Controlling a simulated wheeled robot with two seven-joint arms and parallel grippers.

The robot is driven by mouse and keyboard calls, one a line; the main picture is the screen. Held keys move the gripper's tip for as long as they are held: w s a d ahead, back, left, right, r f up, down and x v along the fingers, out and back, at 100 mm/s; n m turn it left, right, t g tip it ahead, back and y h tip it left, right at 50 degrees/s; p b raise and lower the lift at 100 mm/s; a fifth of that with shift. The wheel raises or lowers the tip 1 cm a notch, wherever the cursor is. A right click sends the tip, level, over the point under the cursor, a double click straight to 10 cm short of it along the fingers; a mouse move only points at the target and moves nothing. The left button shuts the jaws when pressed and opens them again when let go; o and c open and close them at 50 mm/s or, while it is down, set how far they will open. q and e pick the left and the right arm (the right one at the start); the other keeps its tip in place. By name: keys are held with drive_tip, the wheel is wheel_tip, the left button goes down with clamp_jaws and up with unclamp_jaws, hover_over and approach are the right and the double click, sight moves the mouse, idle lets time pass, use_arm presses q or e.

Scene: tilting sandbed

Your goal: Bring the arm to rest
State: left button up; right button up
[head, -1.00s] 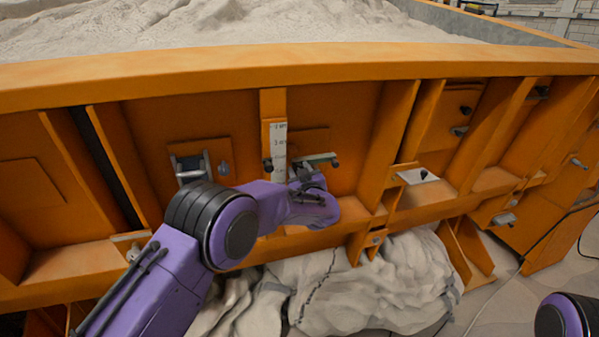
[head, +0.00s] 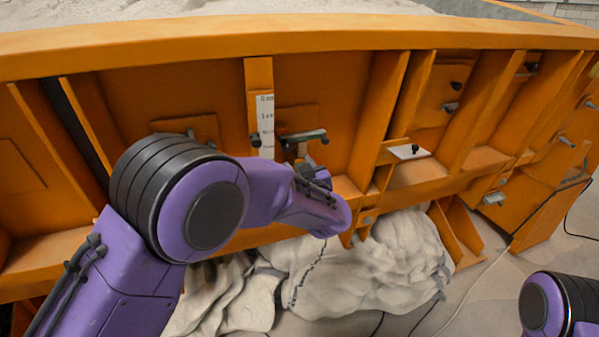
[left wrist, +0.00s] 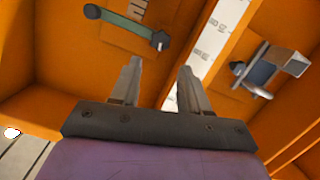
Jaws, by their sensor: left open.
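My left arm comes in from the left in the head view, and its purple wrist hides most of the gripper there. In the left wrist view my left gripper (left wrist: 158,72) is open, with nothing between its two fingers. A dark bar handle (head: 303,136) with knobbed ends sits on the orange wall just beyond my wrist. The handle also shows in the left wrist view (left wrist: 125,25), apart from the fingers. My right gripper is out of view; only a purple part of my right arm shows at the lower right.
The orange sandbed wall (head: 215,95) with upright ribs fills the view before my arm. A white scale strip (head: 265,125) stands beside the handle. A small plate with a black knob (head: 414,149) is farther right. Pale crumpled material (head: 365,265) lies below the wall.

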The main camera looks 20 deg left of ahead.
use_arm(q)
drive_tip(key=s+a+f+m+g+h+b, duration=0.1)
drive_tip(key=s+a+f+h, duration=0.15)
drive_tip(key=s+f, duration=0.55)
drive_tip(key=s+a+f+g+h+b, duration=0.1)
drive_tip(key=s+a+f+g, duration=0.2)
drive_tip(key=f, duration=1)
drive_tip(key=s+a+f+m+h+b, duration=0.1)
drive_tip(key=s+a+f+h, duration=0.15)
drive_tip(key=s+f, duration=0.65)
drive_tip(key=s+a+f+g+b, duration=0.1)
drive_tip(key=s+f+g, duration=0.1)
drive_tip(key=s+f, duration=0.3)
drive_tip(key=s+a+f+g+b, duration=0.1)
drive_tip(key=s+f, duration=0.4)
drive_tip(key=s, duration=0.7)
drive_tip(key=s+a+f+g+b, duration=0.1)
drive_tip(key=s+a+f+g, duration=0.2)
drive_tip(key=s, duration=0.6)
wheel_tip(320, 180, down, 3)
drive_tip(key=shift+s+f+g, duration=0.1)
drive_tip(key=shift+s+g, duration=0.1)
drive_tip(key=shift+g, duration=0.8)
drive_tip(key=shift+a, duration=0.1)
